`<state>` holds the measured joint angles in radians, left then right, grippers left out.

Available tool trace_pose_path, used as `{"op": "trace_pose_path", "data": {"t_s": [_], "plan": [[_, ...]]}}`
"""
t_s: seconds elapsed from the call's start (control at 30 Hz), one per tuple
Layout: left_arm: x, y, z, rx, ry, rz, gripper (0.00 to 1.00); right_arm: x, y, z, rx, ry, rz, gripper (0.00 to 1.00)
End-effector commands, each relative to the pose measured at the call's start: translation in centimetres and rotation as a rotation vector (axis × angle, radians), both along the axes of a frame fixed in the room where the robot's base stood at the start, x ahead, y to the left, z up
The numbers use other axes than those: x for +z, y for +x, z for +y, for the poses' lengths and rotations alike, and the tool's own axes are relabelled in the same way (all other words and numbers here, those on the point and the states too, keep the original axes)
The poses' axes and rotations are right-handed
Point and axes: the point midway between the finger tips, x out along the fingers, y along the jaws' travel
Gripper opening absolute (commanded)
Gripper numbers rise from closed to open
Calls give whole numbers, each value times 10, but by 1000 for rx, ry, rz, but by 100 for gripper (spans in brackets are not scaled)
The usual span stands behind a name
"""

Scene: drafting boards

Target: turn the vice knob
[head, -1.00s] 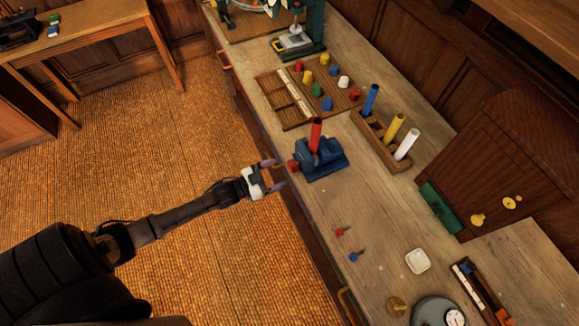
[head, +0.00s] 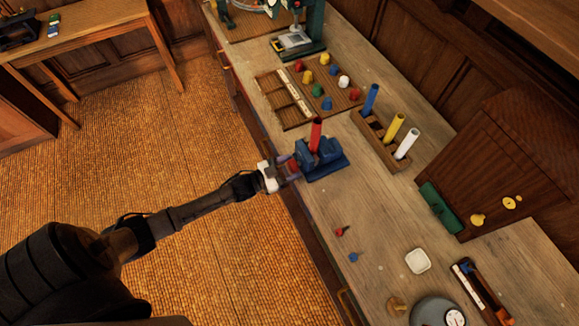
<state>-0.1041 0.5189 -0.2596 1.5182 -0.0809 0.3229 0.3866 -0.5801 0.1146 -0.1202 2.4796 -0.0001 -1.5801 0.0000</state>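The blue vice (head: 324,163) stands on the long workbench near its front edge, with a red rod (head: 316,134) upright in its jaws. Its red knob (head: 293,166) faces the front edge, toward my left gripper (head: 288,169). The gripper's fingers are at the knob, one on each side as far as I can see. The knob is partly hidden, and I cannot tell whether the fingers press on it. My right gripper is not in view.
Behind the vice are a wooden board (head: 288,104) with coloured pegs and a rack (head: 377,140) holding blue, yellow and white rods. Small red and blue pieces, a white dish (head: 417,260) and a dial gauge lie nearer. The bench between them is clear.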

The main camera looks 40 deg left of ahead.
Motion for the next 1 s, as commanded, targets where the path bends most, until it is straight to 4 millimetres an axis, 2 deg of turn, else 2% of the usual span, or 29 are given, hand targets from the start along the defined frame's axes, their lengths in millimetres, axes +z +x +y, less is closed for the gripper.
{"op": "trace_pose_path", "data": {"t_s": [0.03,0.37,0.47,0.73,1.0], "plan": [[0,0,0,0,0,0,56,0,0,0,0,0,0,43],[0,0,0,0,0,0,26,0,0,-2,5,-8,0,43],[1,0,0,0,29,-11,26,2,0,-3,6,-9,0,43],[1,1,1,1,263,-104,26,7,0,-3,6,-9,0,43],[1,1,2,1,303,-121,26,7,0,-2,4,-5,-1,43]]}}
